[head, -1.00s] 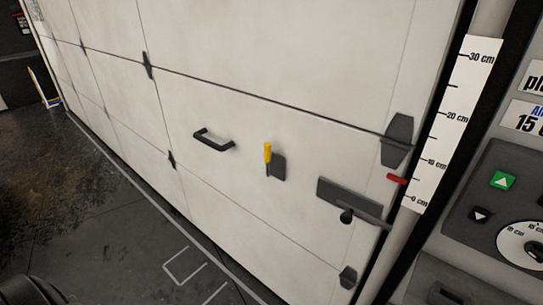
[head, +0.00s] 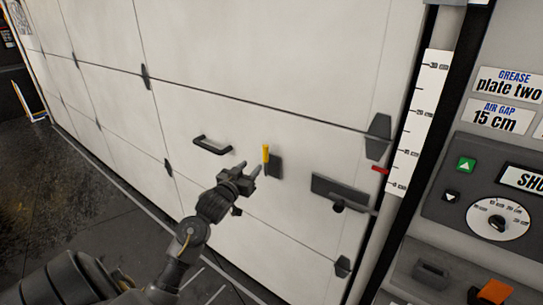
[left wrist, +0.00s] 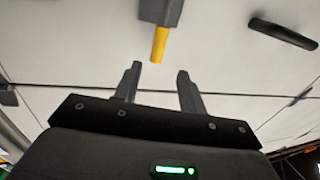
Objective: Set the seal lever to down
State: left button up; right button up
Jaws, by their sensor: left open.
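The seal lever (head: 266,153) has a yellow handle that points up from a dark base plate (head: 275,167) on the white door. In the left wrist view the yellow handle (left wrist: 159,45) shows just beyond the fingertips, in line with the gap between them. My left gripper (head: 251,168) is open and empty, in front of the door and close to the lever. In the left wrist view its two fingers (left wrist: 159,70) stand apart, with nothing visible between them. My right gripper is not in view.
A black pull handle (head: 212,145) is left of the lever. A dark latch plate (head: 340,189) with a knob is to its right. A white centimetre scale (head: 416,125) with a red pointer (head: 380,170) runs along the door edge. A control panel (head: 445,215) stands at the right.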

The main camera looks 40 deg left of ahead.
aim_at(265, 160)
pick_arm(q)
jog(key=p+x, duration=0.1)
jog(key=x, duration=0.4)
jog(key=p+x, duration=0.1)
jog(key=x, duration=0.5)
jog(key=shift+w+d+f, duration=0.15)
jog(key=shift+w, duration=0.1)
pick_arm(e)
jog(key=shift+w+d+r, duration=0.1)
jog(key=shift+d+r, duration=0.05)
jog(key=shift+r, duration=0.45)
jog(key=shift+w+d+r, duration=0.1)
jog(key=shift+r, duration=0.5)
pick_arm(q)
grip_shut()
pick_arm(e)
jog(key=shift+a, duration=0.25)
